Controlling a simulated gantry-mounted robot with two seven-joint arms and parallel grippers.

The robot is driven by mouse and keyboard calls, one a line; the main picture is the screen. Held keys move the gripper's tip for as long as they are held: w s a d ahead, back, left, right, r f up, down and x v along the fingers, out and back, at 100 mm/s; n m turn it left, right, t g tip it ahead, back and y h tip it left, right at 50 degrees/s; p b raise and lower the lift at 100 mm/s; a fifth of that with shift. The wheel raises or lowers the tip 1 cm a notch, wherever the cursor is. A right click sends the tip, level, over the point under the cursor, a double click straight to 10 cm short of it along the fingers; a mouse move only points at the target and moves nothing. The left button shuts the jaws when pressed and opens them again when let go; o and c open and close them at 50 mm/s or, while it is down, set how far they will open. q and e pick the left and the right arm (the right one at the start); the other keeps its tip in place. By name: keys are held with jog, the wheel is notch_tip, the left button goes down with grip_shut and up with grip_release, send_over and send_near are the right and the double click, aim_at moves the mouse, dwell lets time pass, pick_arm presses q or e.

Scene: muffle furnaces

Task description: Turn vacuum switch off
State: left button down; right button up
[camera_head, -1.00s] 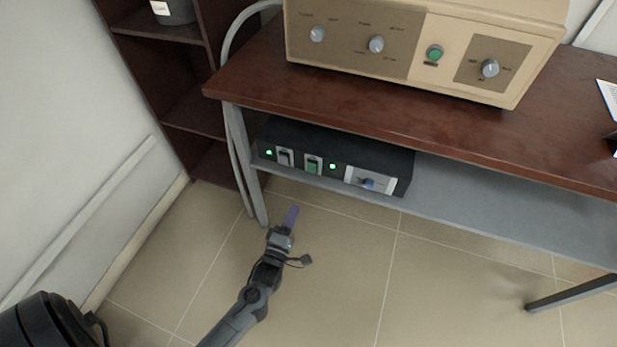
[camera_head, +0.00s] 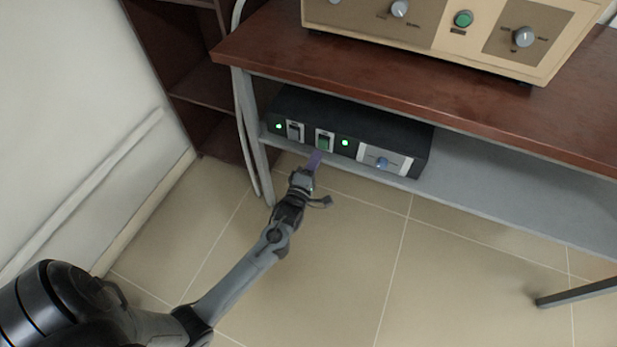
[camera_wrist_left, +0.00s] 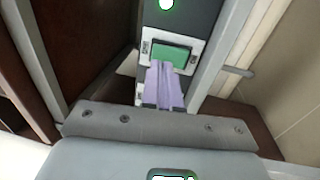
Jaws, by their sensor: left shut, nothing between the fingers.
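A black control box (camera_head: 350,125) sits on the grey shelf under the table. Its front has a dark rocker switch (camera_head: 295,131) and a green rocker switch (camera_head: 324,142); I cannot read which is the vacuum switch. My left gripper (camera_head: 315,157), with purple fingers, is shut and empty just in front of and below the green switch. In the left wrist view the fingertips (camera_wrist_left: 164,68) overlap the lower edge of the green rocker (camera_wrist_left: 176,52) in its white frame; I cannot tell whether they touch it. My right gripper is not in view.
Green lamps (camera_head: 278,127) (camera_head: 345,143) are lit on the box, and a blue-grey knob (camera_head: 382,163) is at its right. The wooden tabletop (camera_head: 400,75) carries a beige furnace unit (camera_head: 440,30). A table leg (camera_head: 250,130) stands left of the box. The floor in front is clear.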

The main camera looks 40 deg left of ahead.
aim_at(323, 143)
pick_arm(q)
jog(key=shift+b+x, duration=0.7)
jog(key=shift+x, duration=0.85)
jog(key=shift+w, duration=0.1)
jog(key=shift+w+a+r+p, duration=0.1)
jog(key=shift+r+p, duration=0.15)
jog(key=shift+p, duration=0.05)
jog(key=shift+f, duration=0.15)
